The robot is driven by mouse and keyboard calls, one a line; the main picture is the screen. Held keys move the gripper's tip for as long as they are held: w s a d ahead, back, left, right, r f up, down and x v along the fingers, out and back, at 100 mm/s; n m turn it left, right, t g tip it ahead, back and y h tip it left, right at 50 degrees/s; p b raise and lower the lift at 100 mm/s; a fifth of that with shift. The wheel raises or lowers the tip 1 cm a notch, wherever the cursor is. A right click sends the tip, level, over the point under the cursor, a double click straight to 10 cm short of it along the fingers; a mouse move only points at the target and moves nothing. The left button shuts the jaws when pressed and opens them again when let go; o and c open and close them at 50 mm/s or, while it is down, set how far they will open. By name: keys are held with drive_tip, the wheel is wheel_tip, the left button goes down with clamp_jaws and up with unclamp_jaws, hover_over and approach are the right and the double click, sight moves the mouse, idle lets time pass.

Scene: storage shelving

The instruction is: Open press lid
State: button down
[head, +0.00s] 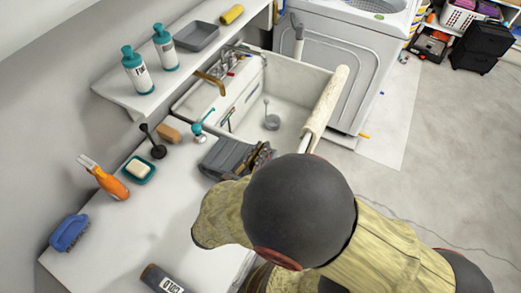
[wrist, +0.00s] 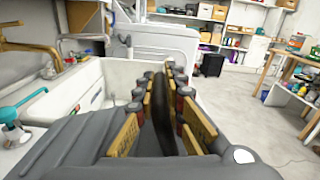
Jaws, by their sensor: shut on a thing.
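A dark grey, ridged thing that I take to be the press (head: 224,156) sits at the counter's edge beside the sink in the head view. Its grey slab also shows at the lower left in the wrist view (wrist: 72,138). My gripper (head: 264,155) is at its right side, with brown finger plates and dark red joints. In the wrist view the fingers (wrist: 163,92) flank a dark, upright piece (wrist: 163,118), seemingly the lid, and are shut on it. My arm hides part of the press and most of the gripper in the head view. The lid's angle is not clear.
The white sink (head: 285,103) lies just beyond my gripper, with a gold faucet (head: 210,82) behind.

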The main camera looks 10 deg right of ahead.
drive_tip(key=shift+w+a+r+n+p, duration=0.1)
drive_tip(key=shift+a+r+n+p, duration=0.05)
drive_tip(key=shift+r+p, duration=0.3)
drive_tip(key=shift+w+a+r+n+p, duration=0.1)
drive_tip(key=shift+r+n+p, duration=0.1)
drive_tip(key=shift+p, duration=0.35)
drive_tip(key=w+a+r+n+p, duration=0.4)
drive_tip(key=w+a+p, duration=0.3)
drive_tip(key=p, duration=0.3)
drive_tip(key=w+a+r+n+p, duration=0.4)
drive_tip(key=w+a+n+p, duration=0.2)
drive_tip(key=a+p, duration=0.4)
drive_tip(key=shift+w+a+r+n, duration=0.3)
drive_tip(key=shift+w+r+n, duration=0.05)
drive_tip(key=shift+n, duration=0.1)
drive_tip(key=c, duration=2)
unclamp_jaws()
drive_tip(key=shift+o, duration=0.8)
